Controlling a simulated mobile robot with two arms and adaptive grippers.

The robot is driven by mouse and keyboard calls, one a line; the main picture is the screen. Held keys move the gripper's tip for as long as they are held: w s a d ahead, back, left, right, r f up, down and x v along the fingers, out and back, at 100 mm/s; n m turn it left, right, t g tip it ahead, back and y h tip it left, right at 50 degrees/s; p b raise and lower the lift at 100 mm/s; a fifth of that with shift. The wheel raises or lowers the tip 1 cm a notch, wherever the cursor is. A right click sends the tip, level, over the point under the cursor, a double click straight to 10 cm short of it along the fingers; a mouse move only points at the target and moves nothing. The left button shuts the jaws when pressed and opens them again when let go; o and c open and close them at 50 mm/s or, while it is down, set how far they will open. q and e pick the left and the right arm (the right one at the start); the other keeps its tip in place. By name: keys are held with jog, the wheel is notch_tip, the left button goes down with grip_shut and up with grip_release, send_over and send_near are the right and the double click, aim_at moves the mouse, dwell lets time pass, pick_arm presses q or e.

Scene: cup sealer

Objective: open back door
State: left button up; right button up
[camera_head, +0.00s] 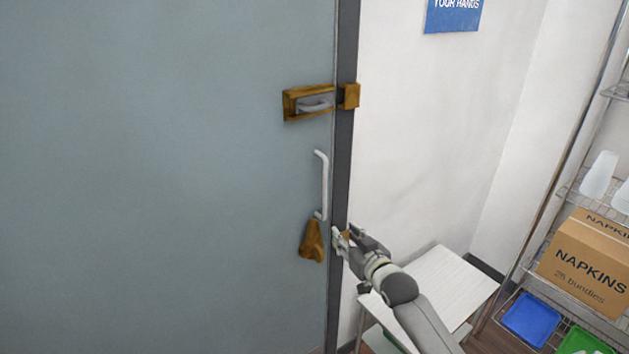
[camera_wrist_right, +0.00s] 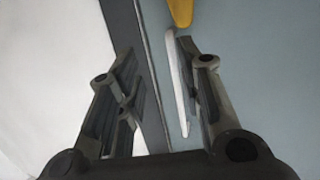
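The back door (camera_head: 165,180) is a large grey-blue panel that looks shut against a dark frame (camera_head: 342,160). A pale vertical bar handle (camera_head: 324,185) is near its right edge. A brass latch (camera_head: 309,103) with a grey pull is above the handle, and its catch (camera_head: 349,96) is on the frame. A brown piece (camera_head: 312,240) hangs below the handle. My right gripper (camera_head: 347,236) is at the frame, just right of the handle's lower end. In the right wrist view the gripper (camera_wrist_right: 156,50) is open, with the handle (camera_wrist_right: 178,85) close beside its right finger; contact is unclear. My left gripper is out of view.
A white table (camera_head: 440,285) stands below my right arm. A wire shelf on the right holds a napkins box (camera_head: 590,262), pale cups (camera_head: 599,175), a blue tray (camera_head: 530,319) and a green tray (camera_head: 583,342).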

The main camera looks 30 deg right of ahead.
jog(key=t, duration=0.2)
send_near(326, 182)
jog(key=w+p, duration=0.1)
jog(key=w, duration=0.2)
jog(key=w+d, duration=0.1)
jog(key=w, duration=0.3)
jog(key=w+p, duration=0.1)
jog(key=w, duration=0.2)
jog(key=shift+w+d+p, duration=0.15)
jog(key=shift+w+p, duration=0.15)
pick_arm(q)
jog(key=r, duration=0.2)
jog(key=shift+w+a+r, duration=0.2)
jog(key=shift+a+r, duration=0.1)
pick_arm(e)
jog(key=shift+c, duration=0.3)
grip_shut()
